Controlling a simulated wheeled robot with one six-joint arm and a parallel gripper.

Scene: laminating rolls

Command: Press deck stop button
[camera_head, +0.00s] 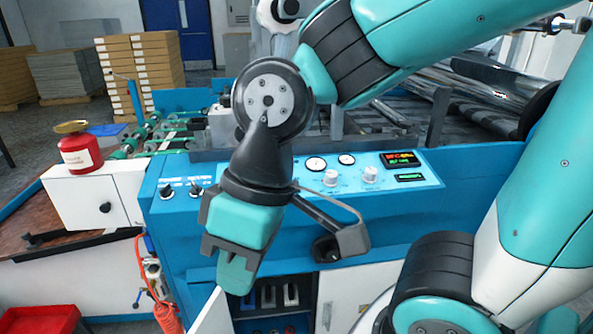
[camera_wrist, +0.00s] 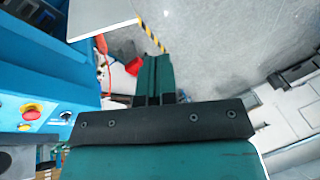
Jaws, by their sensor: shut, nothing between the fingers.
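A red mushroom button (camera_wrist: 32,112) on a yellow base shows at the left of the wrist view, on the blue control panel (camera_head: 400,185). I cannot read any label on it. It does not show in the head view, where my arm covers part of the panel. My gripper (camera_head: 236,282) hangs pointing down in front of the blue machine, below the panel top. In the wrist view my gripper (camera_wrist: 155,65) has its two dark green fingers together, with nothing between them. The button lies to the left of the fingers, apart from them.
Knobs (camera_head: 331,178), round gauges and a lit red display (camera_head: 399,158) sit on the panel. A red can (camera_head: 80,153) stands on the white cabinet at left. A coiled orange hose (camera_head: 167,314) hangs below it. An open compartment holding tools (camera_head: 268,298) is under the panel.

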